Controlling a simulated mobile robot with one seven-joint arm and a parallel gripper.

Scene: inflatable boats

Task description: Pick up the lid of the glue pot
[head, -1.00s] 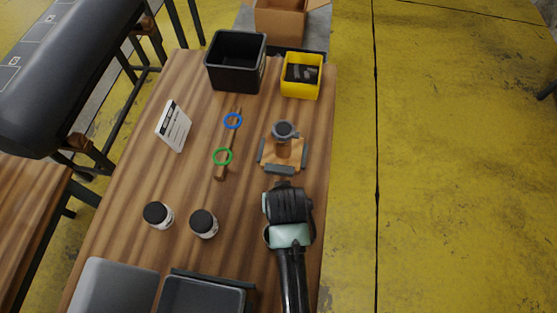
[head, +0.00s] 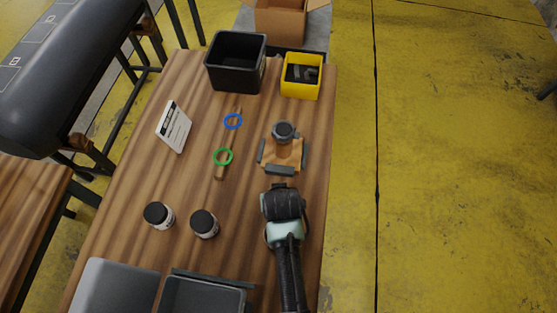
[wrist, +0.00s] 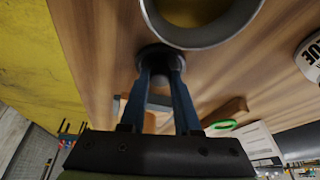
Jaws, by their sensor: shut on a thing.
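My gripper (wrist: 160,72) is shut on a dark round lid (wrist: 158,54), held between the two blue fingers in the wrist view. An open pot (wrist: 222,42) with a pale rim and yellow inside shows at the top of that view, beside the lid and apart from it. In the head view my gripper (head: 281,188) is over the right side of the table; my wrist hides its fingers, the lid and the open pot there.
Two jars with black lids (head: 159,215) (head: 204,223) stand left of my arm. A wooden fixture with grey bars (head: 284,153) is just beyond my gripper. A stick with rings (head: 220,172), a sign (head: 174,127), a black bin (head: 236,80) and a yellow bin (head: 301,89) lie beyond.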

